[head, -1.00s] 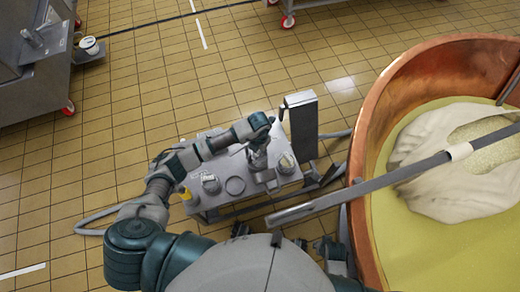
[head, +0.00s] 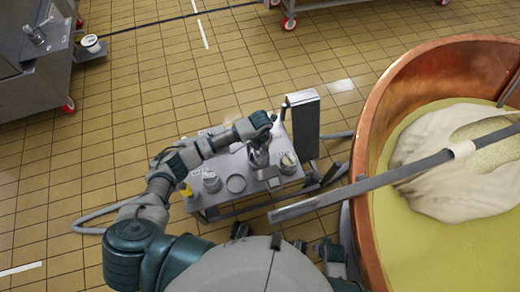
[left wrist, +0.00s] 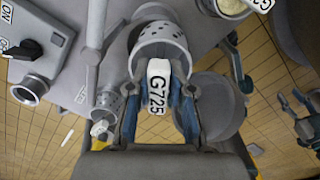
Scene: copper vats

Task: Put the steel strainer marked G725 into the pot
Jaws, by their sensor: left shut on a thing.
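The steel strainer marked G725 (left wrist: 160,45) is a perforated metal cup with a white label, seen in the left wrist view. My left gripper (left wrist: 158,108) is shut on its labelled handle, one finger on each side. In the head view my left gripper (head: 260,146) is over the small steel table, and the strainer (head: 260,158) shows just below it. A round, grey open vessel, which looks like the pot (left wrist: 222,108), is right of the gripper in the wrist view. In the head view its round rim (head: 236,184) is left of the strainer.
The steel table (head: 215,208) carries other small containers (head: 211,181). An upright steel box (head: 304,125) stands behind right. A large copper vat (head: 365,200) with a long bar across it fills the right side.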

